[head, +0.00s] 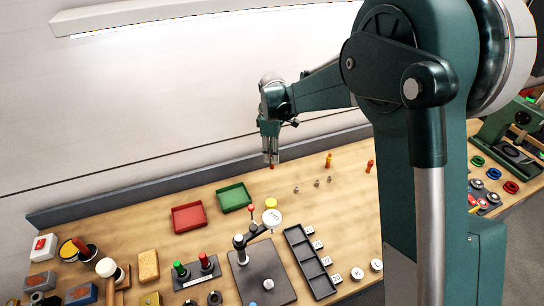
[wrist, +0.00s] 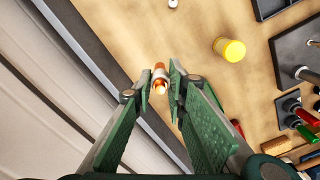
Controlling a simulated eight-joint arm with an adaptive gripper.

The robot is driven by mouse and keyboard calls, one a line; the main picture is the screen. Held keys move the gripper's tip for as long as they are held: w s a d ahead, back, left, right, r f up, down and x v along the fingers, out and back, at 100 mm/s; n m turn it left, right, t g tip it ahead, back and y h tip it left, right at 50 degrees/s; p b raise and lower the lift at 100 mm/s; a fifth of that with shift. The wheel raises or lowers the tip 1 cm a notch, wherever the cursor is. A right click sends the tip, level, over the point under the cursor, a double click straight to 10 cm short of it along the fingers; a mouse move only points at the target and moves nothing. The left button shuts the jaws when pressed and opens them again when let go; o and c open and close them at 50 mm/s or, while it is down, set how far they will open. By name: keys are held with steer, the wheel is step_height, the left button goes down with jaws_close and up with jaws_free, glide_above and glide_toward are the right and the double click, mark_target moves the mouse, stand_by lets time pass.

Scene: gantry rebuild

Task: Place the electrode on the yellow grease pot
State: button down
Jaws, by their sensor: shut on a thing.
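The electrode (wrist: 160,80), a small copper-coloured piece with a pale band, is between the fingertips of my gripper (wrist: 161,85) in the wrist view. My gripper (head: 270,158) is shut on it and holds it above the back of the bench in the head view, where only its small orange tip (head: 271,166) shows. The yellow grease pot (wrist: 229,49) stands apart to the right of the fingertips in the wrist view. In the head view the yellow grease pot (head: 271,203) is below and in front of my gripper, and its top looks clear.
A red tray (head: 188,217) and a green tray (head: 234,197) lie left of the pot. A dial gauge (head: 272,218) on a stand is just in front of it. A black compartment tray (head: 309,262) lies to the right. Small metal parts (head: 317,182) and orange pieces (head: 328,160) stand behind.

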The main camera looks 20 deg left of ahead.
steer(key=shift+s+r, duration=0.1)
steer(key=shift+s, duration=0.05)
steer(key=shift+s+d+r, duration=0.15)
steer(key=shift+s+r, duration=0.15)
steer(key=shift+s, duration=0.2)
step_height(320, 180, up, 7)
glide_above(271, 202)
steer(key=shift+f+m, duration=0.1)
steer(key=shift+m, duration=0.2)
steer(key=shift+f, duration=2.95)
steer(key=shift+f, duration=0.1)
steer(key=shift+f, duration=1.95)
steer(key=shift+f, duration=0.2)
